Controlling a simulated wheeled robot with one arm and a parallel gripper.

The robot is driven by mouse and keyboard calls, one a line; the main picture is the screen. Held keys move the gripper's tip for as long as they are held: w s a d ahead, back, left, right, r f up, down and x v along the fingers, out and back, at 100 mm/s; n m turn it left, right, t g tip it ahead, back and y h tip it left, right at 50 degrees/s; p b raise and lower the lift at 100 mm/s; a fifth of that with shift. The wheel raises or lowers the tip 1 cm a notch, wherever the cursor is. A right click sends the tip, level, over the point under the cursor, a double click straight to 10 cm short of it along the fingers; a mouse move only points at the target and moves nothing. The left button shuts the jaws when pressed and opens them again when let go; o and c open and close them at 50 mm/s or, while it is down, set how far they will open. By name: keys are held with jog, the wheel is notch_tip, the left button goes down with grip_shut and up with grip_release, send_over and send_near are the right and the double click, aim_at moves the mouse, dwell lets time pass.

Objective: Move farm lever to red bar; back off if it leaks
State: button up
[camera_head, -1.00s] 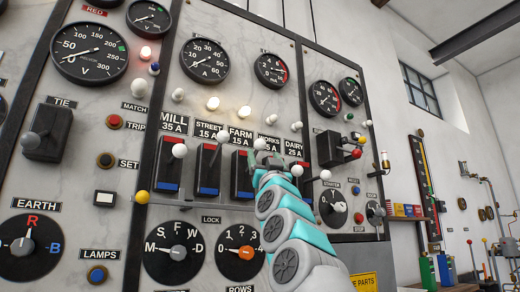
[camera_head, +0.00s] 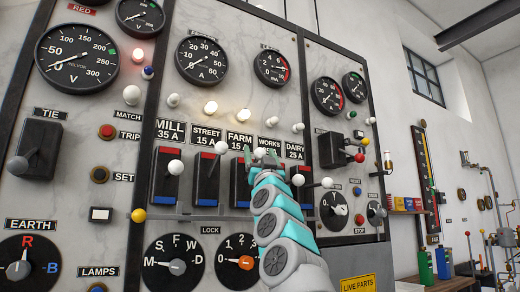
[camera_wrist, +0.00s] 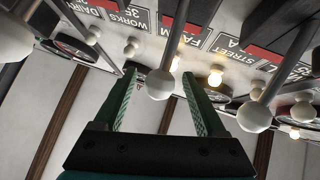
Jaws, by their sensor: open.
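The farm lever's white ball knob (camera_head: 260,153) stands out from the panel below the FARM 15 A label (camera_head: 239,140). In the wrist view this knob (camera_wrist: 159,86) sits between the two green fingers, with gaps on both sides. My gripper (camera_head: 261,160) is open around it and has not closed on it. The farm switch has a red bar (camera_head: 240,161) at its top and a blue bar at its bottom; my gripper partly covers this area. In the wrist view the red bar (camera_wrist: 192,30) is beyond the knob.
The street lever knob (camera_head: 221,148) is close on the left, and it shows in the wrist view (camera_wrist: 254,117). The works lever knob (camera_head: 298,180) and dairy lever knob (camera_head: 327,182) stand close on the right. A small dial with a red zone (camera_head: 272,69) is above; its needle is hard to read.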

grip_shut()
dwell(0.6)
dwell(0.8)
